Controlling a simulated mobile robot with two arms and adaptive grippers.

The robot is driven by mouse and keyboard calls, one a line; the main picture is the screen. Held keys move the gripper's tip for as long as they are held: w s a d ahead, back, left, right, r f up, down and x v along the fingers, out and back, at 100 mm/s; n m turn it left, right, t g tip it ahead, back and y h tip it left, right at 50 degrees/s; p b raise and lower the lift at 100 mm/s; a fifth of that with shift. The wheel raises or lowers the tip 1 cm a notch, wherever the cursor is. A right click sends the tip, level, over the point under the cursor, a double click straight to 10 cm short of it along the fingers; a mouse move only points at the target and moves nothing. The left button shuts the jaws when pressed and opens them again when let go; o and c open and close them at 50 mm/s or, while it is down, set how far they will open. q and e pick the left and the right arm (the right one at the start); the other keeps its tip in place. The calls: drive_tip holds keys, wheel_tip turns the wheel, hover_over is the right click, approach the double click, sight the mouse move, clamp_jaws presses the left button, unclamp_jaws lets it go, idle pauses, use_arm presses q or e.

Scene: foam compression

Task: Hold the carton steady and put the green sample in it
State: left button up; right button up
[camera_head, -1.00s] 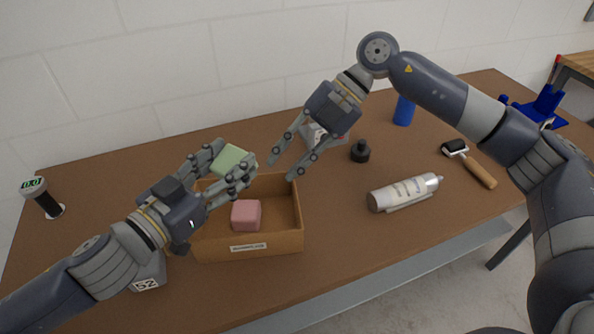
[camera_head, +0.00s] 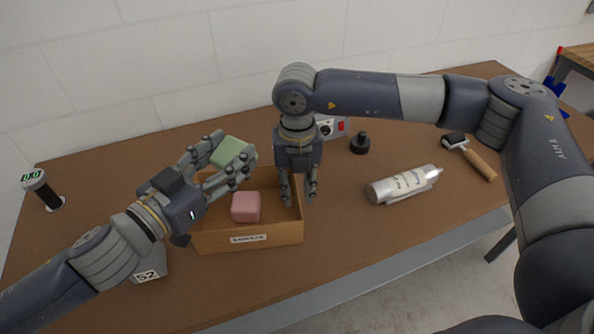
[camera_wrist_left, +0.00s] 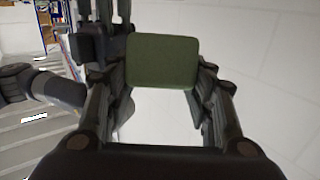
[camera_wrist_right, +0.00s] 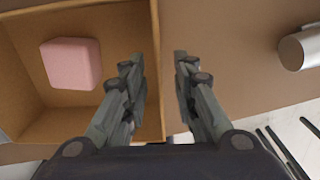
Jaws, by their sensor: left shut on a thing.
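The green sample (camera_head: 233,151) is a pale green block held by my left gripper (camera_head: 229,156) above the carton's back left part. In the left wrist view the green sample (camera_wrist_left: 162,62) sits between the fingers. The carton (camera_head: 280,235) is an open brown box with a label on its front. My right gripper (camera_head: 299,198) points down at the carton's right wall, open. In the right wrist view its fingers (camera_wrist_right: 158,62) are apart, one on each side of the carton wall (camera_wrist_right: 156,22). I see no clear contact with the wall.
A pink block (camera_head: 245,207) lies inside the carton. A silver bottle (camera_head: 403,186), a black knob-like object (camera_head: 360,143) and a wooden-handled roller (camera_head: 477,160) lie to the right. A device with a green display (camera_head: 42,188) stands at the far left.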

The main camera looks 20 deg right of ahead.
sight(297, 202)
drive_tip(key=shift+f, duration=2.4)
clamp_jaws()
